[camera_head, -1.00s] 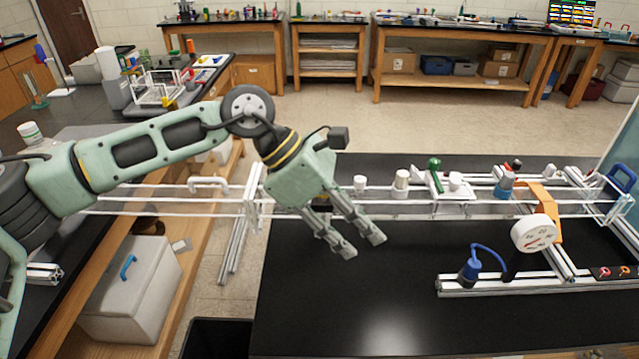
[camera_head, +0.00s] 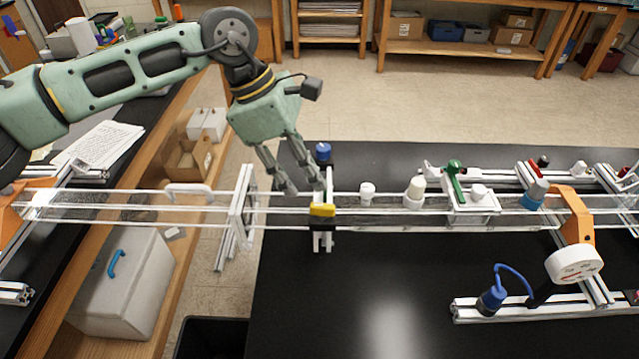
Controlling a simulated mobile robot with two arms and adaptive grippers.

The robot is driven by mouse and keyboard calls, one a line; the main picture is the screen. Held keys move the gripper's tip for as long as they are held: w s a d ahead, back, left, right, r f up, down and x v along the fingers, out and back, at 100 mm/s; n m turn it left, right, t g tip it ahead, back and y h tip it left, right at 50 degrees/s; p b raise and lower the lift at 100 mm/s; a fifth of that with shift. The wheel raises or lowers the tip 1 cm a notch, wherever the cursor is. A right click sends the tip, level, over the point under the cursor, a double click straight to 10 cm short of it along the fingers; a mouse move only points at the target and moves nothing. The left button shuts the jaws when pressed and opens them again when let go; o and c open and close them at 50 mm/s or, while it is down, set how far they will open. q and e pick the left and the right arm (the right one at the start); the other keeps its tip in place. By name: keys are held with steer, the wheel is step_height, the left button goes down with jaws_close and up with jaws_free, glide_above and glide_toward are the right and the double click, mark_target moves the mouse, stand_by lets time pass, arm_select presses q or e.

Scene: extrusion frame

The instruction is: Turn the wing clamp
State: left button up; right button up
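A clear channel (camera_head: 385,218) with white edges runs across the frame. A white bracket (camera_head: 322,240) straddles it, with a yellow wing-shaped piece (camera_head: 322,210) on its near side and a blue knob (camera_head: 323,150) at its far side. I cannot tell for certain which of these is the wing clamp. My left gripper (camera_head: 304,188) points down over the channel, just left of the bracket, with its two fingers apart and nothing between them. Its right fingertip is close to the bracket; contact cannot be told. My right gripper is not in view.
White-capped fittings (camera_head: 414,193), a green lever (camera_head: 455,180) and a round gauge (camera_head: 575,264) stand to the right. A white upright plate (camera_head: 242,215) stands left of my gripper. The black tabletop (camera_head: 340,300) in front is mostly clear.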

mark_target(322, 205)
arm_select(q)
steer(key=f, duration=0.1)
steer(key=s+d+f+p, duration=0.1)
steer(key=d+f+p, duration=0.1)
steer(key=f, duration=0.1)
steer(key=shift+s, duration=0.4)
steer(key=shift+w+d+f+p, duration=0.15)
steer(key=shift+d+f+p, duration=0.05)
steer(key=shift+f, duration=0.3)
steer(key=shift+w+d+f+p, duration=0.1)
steer(key=shift+d+f+p, duration=0.1)
steer(key=shift+f, duration=0.25)
steer(key=shift+w+f, duration=0.15)
steer(key=shift+f, duration=0.15)
steer(key=shift+r, duration=0.1)
steer(key=shift+c, duration=0.2)
jaws_close()
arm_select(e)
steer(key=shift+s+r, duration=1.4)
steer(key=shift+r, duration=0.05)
